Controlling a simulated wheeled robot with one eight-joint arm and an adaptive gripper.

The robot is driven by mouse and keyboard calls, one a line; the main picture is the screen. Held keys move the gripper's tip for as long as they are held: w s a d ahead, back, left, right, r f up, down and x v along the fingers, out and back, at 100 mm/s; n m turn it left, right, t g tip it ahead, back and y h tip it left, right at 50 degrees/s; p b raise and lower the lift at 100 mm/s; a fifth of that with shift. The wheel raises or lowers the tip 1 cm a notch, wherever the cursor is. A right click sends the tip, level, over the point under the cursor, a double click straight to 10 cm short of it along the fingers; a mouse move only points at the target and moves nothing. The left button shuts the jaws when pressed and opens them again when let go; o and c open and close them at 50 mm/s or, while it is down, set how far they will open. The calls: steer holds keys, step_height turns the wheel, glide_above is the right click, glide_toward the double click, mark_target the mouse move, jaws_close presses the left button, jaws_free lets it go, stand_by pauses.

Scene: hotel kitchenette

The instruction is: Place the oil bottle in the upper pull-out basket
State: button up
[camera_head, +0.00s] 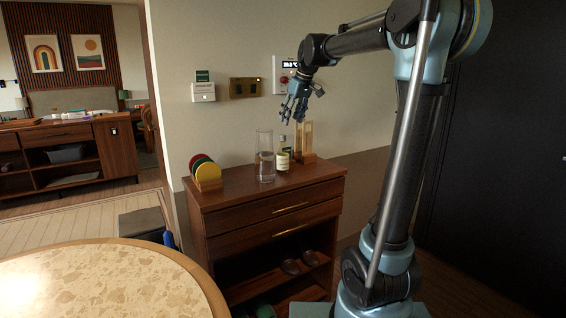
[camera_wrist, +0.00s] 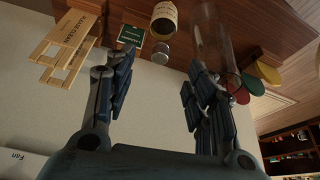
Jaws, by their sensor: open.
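The oil bottle (camera_head: 283,157), short with a pale label and dark cap, stands upright on the wooden cabinet top, right of a tall clear glass cylinder (camera_head: 264,165). In the wrist view the bottle (camera_wrist: 164,17) appears upside down, beyond and between the fingers. My gripper (camera_head: 300,106) is open and empty, above the bottle and apart from it; its spread fingers also show in the wrist view (camera_wrist: 158,85). The cabinet has two drawer fronts, the upper (camera_head: 275,205) and the lower (camera_head: 275,232), both looking shut. I cannot identify an open pull-out basket.
Colored discs (camera_head: 207,172) stand in a rack at the left of the cabinet top (camera_head: 228,193). Dark bowls (camera_head: 291,267) lie on the open shelf. A round table (camera_head: 110,275) is front left. Wall boxes hang behind my gripper.

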mark_target(285, 137)
steer(key=x, duration=0.8)
steer(key=shift+x, duration=2.55)
steer(key=shift+a, duration=0.1)
jaws_close()
